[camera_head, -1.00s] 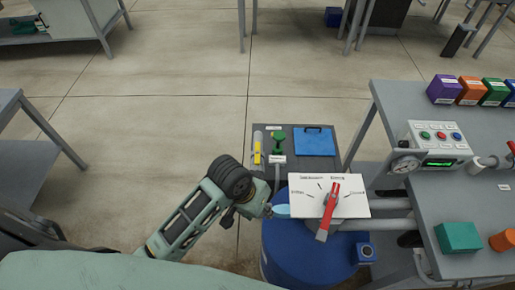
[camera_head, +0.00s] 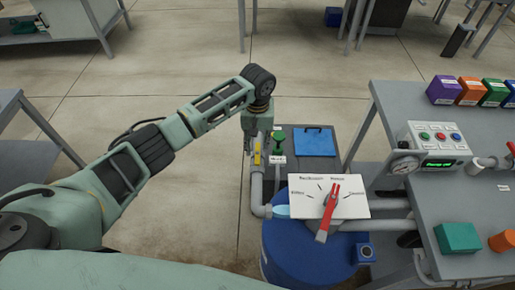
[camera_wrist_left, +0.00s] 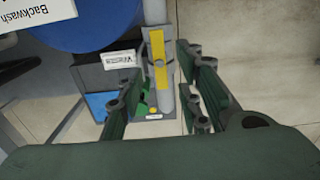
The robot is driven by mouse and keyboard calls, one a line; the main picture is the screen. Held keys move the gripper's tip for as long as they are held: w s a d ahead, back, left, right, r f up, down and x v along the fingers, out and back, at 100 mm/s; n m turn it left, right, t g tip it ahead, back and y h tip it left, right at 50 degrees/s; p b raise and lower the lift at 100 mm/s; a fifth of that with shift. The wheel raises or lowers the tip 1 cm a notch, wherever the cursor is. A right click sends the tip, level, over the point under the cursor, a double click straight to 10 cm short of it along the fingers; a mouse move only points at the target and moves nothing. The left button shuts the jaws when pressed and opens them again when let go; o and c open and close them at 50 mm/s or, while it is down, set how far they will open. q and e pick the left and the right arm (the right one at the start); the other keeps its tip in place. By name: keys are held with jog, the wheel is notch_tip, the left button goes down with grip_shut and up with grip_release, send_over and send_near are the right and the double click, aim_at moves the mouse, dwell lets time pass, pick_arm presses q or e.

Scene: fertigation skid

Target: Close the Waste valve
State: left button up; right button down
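The Waste valve has a yellow lever (camera_head: 257,155) that lies along a grey pipe (camera_head: 256,185). The lever also shows in the left wrist view (camera_wrist_left: 157,55), with a white label (camera_wrist_left: 121,59), hard to read, beside it. My left gripper (camera_head: 254,128) is above the far end of this pipe, pointing down. In the left wrist view its two fingers (camera_wrist_left: 160,80) are spread, with the pipe and the lever's lower end showing in the gap. No contact with the lever is visible. In the head view its fingertips are hidden behind the wrist. My right gripper is not in view.
A white plate (camera_head: 355,205) with a red handle (camera_head: 328,212) is above a blue drum (camera_head: 300,255), close to the pipe. A green fitting (camera_head: 278,141) and a blue flat item (camera_head: 313,141) are right of the lever. Open floor lies left.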

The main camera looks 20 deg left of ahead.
aim_at(258, 153)
pick_arm(q)
jog(key=shift+f, duration=2.3)
jog(key=shift+c, duration=0.4)
grip_shut()
